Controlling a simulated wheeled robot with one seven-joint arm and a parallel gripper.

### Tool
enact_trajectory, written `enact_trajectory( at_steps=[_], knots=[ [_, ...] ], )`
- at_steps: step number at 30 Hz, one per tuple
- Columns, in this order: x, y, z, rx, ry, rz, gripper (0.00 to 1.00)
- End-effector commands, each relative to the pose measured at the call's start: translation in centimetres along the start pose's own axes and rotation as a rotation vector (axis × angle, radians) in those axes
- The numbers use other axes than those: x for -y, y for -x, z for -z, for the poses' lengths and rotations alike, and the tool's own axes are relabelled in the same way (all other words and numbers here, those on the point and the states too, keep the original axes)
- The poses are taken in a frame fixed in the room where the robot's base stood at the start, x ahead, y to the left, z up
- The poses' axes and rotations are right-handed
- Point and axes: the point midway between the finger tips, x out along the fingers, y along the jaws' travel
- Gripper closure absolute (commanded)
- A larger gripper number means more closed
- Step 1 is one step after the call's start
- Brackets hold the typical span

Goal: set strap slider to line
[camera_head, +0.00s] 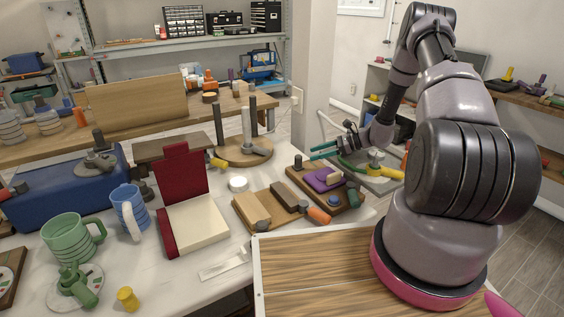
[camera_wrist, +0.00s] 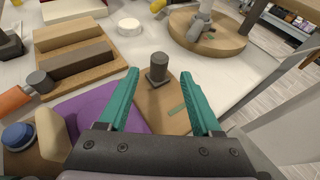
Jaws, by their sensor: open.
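A brown wooden board (camera_head: 352,204) near the right end of the white table carries a purple strap-like piece (camera_head: 318,181). A beige block (camera_head: 335,174), possibly the strap slider, sits at the purple piece; it also shows in the wrist view (camera_wrist: 52,133). A dark grey upright peg (camera_wrist: 157,69) stands at the board's far end. My gripper (camera_wrist: 159,74) has teal fingers spread wide above the board, on either side of the peg in the picture. The hand hides part of the purple piece.
A blue knob (camera_head: 334,201) sits on the board's near side. A second board (camera_head: 241,208) with blocks and an orange-handled tool (camera_head: 319,215) is to the left. A round base with pegs (camera_head: 235,155) stands behind.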

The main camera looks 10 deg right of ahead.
Motion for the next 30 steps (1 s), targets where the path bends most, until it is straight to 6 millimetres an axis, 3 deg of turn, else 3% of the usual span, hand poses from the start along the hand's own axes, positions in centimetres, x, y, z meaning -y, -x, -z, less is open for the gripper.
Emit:
enact_trajectory(
  at_steps=[5,18,30],
  knots=[
    [-0.1,-1.9,0.1,0.002,-0.003,-0.002,0.34],
    [-0.1,-9.5,0.1,0.001,-0.001,-0.002,0.34],
    [0.0,-10.8,0.1,0.0,-0.001,0.0,0.34]
  ],
)
